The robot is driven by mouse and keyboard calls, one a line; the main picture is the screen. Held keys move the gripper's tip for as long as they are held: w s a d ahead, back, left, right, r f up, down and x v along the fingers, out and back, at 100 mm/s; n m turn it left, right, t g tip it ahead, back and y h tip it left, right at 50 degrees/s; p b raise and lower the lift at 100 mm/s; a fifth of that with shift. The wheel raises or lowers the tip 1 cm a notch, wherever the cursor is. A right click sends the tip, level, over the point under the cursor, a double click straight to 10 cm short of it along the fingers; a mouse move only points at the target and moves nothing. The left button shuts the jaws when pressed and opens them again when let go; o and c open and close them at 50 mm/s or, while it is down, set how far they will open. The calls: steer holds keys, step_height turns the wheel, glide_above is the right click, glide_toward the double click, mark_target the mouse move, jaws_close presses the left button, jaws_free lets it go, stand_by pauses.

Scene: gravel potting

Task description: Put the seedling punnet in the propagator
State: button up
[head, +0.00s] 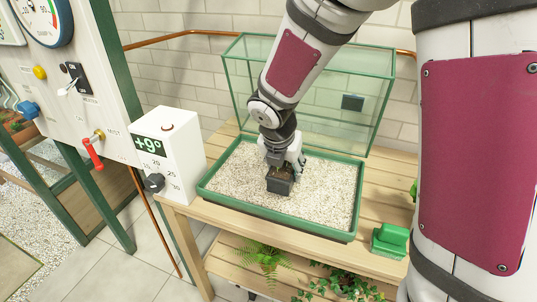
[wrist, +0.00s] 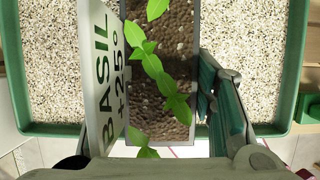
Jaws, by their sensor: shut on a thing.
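The seedling punnet (head: 280,186) is a small dark box over the middle of the propagator's gravel. In the wrist view the punnet (wrist: 180,75) holds brown soil and green seedlings, and a white label (wrist: 105,80) at its left side reads "BASIL +25°". My gripper (head: 284,166) is shut on the punnet from above. In the wrist view one finger (wrist: 222,100) shows at the punnet's right side. The propagator is a green-rimmed tray (head: 290,229) filled with pale gravel. I cannot tell whether the punnet's base touches the gravel.
A clear, green-framed cover (head: 352,125) stands hinged or propped behind the tray. A white control box (head: 172,140) at left reads +9° and has a black knob (head: 154,183). A green object (head: 390,240) sits right of the tray. Plants (head: 262,257) stand on the lower shelf.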

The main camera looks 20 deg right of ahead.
mark_target(282, 173)
steer(key=shift+w+d, duration=0.1)
steer(key=shift+w, duration=0.8)
steer(key=shift+w+f+b, duration=0.1)
steer(key=shift+f+b, duration=0.45)
steer(key=shift+f, duration=1.25)
steer(key=shift+f, duration=0.2)
steer(key=o, duration=1.3)
steer(key=shift+o, duration=0.2)
